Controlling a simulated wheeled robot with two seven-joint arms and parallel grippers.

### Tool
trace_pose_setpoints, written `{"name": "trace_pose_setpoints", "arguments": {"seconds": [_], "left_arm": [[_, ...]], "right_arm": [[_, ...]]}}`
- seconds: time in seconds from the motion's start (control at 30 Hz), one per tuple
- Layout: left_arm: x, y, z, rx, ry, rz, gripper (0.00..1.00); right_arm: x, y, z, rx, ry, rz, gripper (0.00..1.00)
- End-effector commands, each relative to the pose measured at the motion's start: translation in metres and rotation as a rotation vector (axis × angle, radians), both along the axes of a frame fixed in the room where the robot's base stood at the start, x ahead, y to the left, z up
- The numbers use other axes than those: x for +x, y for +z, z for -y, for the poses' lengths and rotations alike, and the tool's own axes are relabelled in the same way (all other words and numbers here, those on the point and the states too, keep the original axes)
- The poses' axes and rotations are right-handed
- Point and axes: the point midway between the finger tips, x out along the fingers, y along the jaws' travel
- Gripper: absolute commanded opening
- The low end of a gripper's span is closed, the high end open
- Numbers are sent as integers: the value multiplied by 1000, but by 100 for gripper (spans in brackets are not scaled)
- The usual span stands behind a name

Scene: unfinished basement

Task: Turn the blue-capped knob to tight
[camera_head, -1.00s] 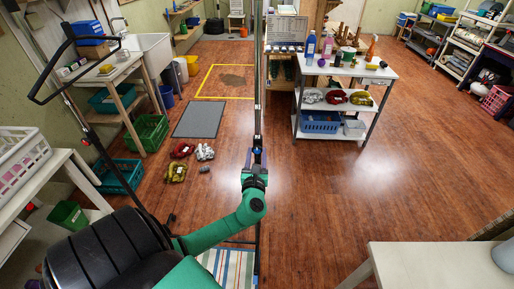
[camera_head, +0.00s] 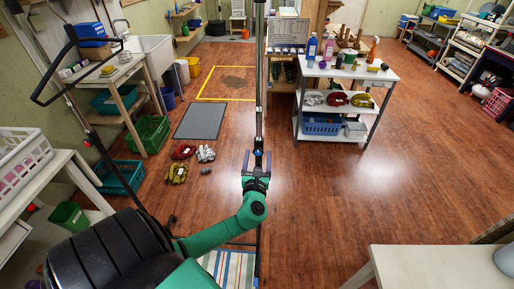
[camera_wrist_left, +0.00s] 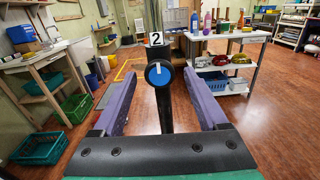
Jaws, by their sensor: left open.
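The blue-capped knob (camera_wrist_left: 158,73) is round with a black rim, and a pale pointer mark on its cap points up and slightly left. It sits on a dark upright post (camera_wrist_left: 165,112) below a white "2" label (camera_wrist_left: 156,39). In the head view the knob (camera_head: 258,152) is a tiny blue spot low on the post. My left gripper (camera_head: 257,161) is open, with its purple fingers on either side of the post. In the left wrist view the knob appears between the fingers, apart from both. My right gripper is out of view.
A white shelf cart (camera_head: 345,73) with bottles stands beyond the post to the right. Bags (camera_head: 178,173) and a grey mat (camera_head: 200,121) lie on the floor to the left. A pale table (camera_head: 440,262) is at the lower right. The right-hand floor is clear.

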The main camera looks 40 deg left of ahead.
Motion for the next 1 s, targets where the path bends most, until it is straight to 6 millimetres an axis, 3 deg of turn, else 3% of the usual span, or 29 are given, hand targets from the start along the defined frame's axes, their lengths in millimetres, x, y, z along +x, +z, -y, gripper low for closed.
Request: {"name": "trace_pose_setpoints", "arguments": {"seconds": [0.17,0.4,0.53,0.67,1.0], "left_arm": [[-25,-4,18,-3,-2,-3,76],[-82,-6,61,-3,-1,-4,76],[-104,-4,77,-2,-1,-4,76],[-114,-2,84,0,1,-1,76],[-114,0,85,0,1,-1,76]], "right_arm": [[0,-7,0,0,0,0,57],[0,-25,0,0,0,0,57],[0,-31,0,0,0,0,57],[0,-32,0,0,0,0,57],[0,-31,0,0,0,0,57]]}}
